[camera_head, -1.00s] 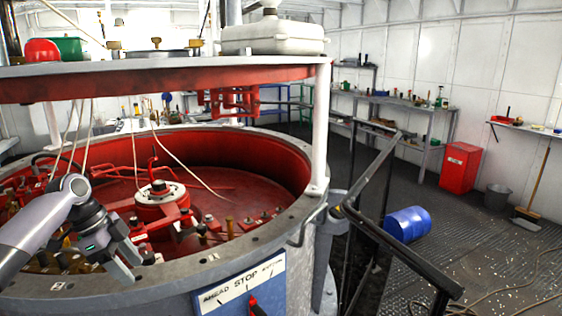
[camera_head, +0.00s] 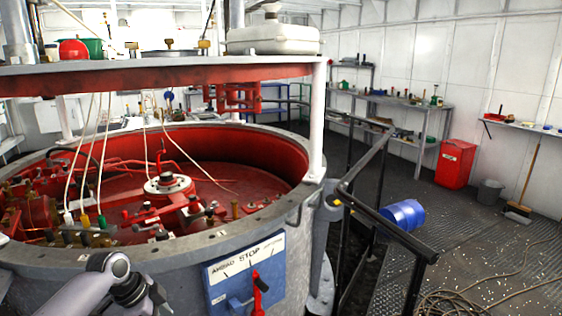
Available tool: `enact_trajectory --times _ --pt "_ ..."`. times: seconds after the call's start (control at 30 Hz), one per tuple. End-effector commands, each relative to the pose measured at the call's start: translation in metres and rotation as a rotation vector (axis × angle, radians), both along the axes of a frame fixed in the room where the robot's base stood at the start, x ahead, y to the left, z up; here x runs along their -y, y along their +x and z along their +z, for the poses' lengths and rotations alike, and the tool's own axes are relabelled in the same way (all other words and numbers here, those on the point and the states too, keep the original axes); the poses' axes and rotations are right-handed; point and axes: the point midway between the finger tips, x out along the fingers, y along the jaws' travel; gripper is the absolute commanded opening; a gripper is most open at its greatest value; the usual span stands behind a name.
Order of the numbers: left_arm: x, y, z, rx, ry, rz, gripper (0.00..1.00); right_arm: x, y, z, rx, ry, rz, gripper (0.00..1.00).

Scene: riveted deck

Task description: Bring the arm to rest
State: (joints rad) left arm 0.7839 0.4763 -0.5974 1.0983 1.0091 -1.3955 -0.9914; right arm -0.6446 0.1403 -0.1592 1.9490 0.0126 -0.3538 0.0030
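My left arm comes in at the bottom left, and its gripper (camera_head: 158,302) is low in the picture, in front of the grey outer wall of the large round tub (camera_head: 110,272). The fingertips are small and partly cut off by the lower edge, so I cannot tell whether they are open or shut. Nothing is visibly held. My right arm and gripper are not in view.
A blue AHEAD/STOP panel (camera_head: 243,275) with a red lever (camera_head: 259,283) is just right of the gripper. A black handrail (camera_head: 385,222) stands further right. A blue drum (camera_head: 402,214), red bin (camera_head: 455,163) and coiled hose (camera_head: 455,302) are on the deck.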

Motion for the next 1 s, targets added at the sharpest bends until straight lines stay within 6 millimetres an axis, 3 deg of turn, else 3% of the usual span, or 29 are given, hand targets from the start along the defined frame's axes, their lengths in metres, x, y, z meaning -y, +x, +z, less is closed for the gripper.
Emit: enact_trajectory --times 0.03,0.2,0.43,0.7,1.0 --pt "0.012 -0.011 -0.023 0.005 -0.009 0.028 0.52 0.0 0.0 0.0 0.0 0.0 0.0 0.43" --pt "0.043 -0.042 -0.076 0.056 -0.047 0.151 0.52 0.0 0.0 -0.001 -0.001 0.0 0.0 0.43" --pt "0.073 -0.093 -0.124 0.131 -0.134 0.344 0.52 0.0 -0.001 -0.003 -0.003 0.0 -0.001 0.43" --pt "0.088 -0.159 -0.144 0.227 -0.258 0.594 0.52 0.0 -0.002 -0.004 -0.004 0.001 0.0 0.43" --pt "0.073 -0.233 -0.132 0.346 -0.374 0.856 0.52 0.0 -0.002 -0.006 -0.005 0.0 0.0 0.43"
